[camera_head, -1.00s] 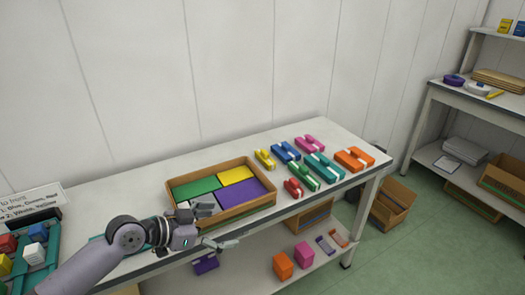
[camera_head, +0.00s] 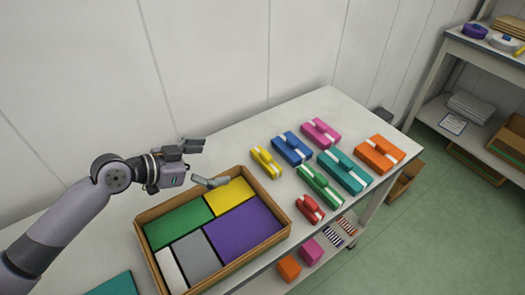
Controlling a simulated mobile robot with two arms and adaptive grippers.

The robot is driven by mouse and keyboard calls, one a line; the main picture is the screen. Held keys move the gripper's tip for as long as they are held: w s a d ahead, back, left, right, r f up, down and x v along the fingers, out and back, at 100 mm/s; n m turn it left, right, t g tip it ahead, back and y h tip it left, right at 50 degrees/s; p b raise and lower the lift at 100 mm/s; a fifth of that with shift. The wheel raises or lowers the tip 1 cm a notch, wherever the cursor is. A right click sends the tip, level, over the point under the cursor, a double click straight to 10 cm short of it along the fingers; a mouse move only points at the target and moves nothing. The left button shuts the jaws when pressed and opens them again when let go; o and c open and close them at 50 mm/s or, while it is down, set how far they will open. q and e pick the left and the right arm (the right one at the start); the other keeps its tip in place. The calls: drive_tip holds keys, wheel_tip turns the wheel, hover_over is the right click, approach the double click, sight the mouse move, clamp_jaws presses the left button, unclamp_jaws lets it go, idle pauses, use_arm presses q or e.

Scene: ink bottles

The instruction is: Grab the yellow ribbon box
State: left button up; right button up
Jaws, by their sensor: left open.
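The yellow ribbon box (camera_head: 266,162) is a small yellow box with a white band, lying on the table at the left end of a group of coloured ribbon boxes. The wooden tray (camera_head: 284,213) has green, yellow, purple, grey and white areas inside. My right gripper is not in view.
Blue (camera_head: 292,149), pink (camera_head: 320,132), green (camera_head: 319,187), teal (camera_head: 344,171), red (camera_head: 310,209) and orange (camera_head: 380,154) boxes stand close to the right of the yellow one. The white table (camera_head: 250,137) is bare behind it. A shelf unit (camera_head: 470,85) stands at the right.

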use_arm(q)
drive_tip(key=p, duration=0.1)
approach(263, 156)
drive_tip(key=x, duration=0.3)
drive_tip(key=shift+w+d, duration=0.15)
drive_tip(key=shift+d, duration=0.15)
drive_tip(key=shift+w+d+f+p, duration=0.2)
drive_tip(key=shift+d+f+p, duration=0.05)
drive_tip(key=shift+d+p, duration=0.1)
drive_tip(key=p+x, duration=0.1)
drive_tip(key=x, duration=0.3)
drive_tip(key=shift+w+d, duration=0.15)
drive_tip(key=shift+w, duration=0.05)
drive_tip(key=shift+w+d+f, duration=0.15)
drive_tip(key=shift+d+f, duration=0.1)
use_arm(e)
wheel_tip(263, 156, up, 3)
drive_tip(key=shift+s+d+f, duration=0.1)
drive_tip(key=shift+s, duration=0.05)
